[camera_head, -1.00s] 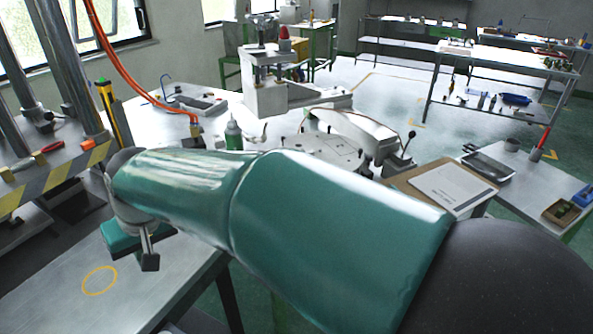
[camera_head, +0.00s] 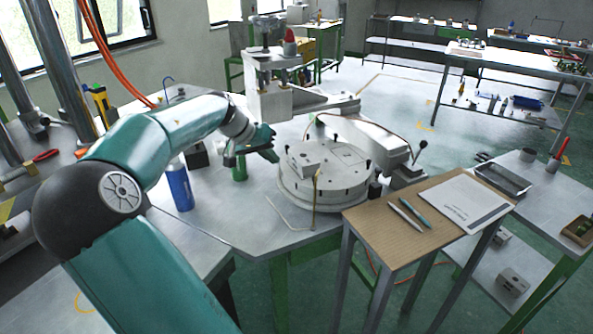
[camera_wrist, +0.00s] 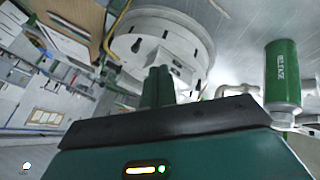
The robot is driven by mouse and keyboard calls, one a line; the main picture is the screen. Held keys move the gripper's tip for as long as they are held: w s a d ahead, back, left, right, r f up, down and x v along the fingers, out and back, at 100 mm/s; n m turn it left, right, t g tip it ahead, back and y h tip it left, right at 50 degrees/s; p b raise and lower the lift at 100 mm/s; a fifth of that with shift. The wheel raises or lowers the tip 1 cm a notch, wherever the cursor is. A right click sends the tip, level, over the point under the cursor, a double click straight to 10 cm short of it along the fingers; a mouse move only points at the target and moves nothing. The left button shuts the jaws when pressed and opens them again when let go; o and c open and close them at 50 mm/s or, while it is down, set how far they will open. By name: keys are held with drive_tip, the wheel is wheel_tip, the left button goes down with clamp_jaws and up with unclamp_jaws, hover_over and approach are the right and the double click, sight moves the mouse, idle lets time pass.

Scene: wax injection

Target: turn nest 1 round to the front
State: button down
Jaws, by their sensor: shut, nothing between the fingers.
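The round grey-white turntable (camera_head: 325,192) stands on the metal bench in the head view, with short dark pegs around its rim. A pale block (camera_head: 303,160) sits on its left part. I cannot read which nest is nest 1. My gripper (camera_head: 274,146) is just left of the turntable, apparently apart from it, shut and empty. In the wrist view, the closed green fingers (camera_wrist: 158,85) point toward the turntable (camera_wrist: 145,22) and overlap its near edge, hiding part of it.
A green bottle (camera_wrist: 283,75) stands close beside my gripper. A blue bottle (camera_head: 179,186) stands at the bench's left front. A small table (camera_head: 400,235) holds pens and paper.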

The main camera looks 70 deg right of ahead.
approach(312, 183)
drive_tip(key=w+f, duration=0.1)
drive_tip(key=f, duration=0.1)
drive_tip(key=w+d+f, duration=0.1)
drive_tip(key=shift+d+f, duration=0.2)
drive_tip(key=shift+f, duration=0.15)
drive_tip(key=s, duration=0.2)
drive_tip(key=shift+s+d+r, duration=0.15)
drive_tip(key=shift+s+d, duration=0.1)
drive_tip(key=shift+d, duration=0.05)
drive_tip(key=shift+s+d, duration=0.2)
drive_tip(key=shift+s, duration=0.3)
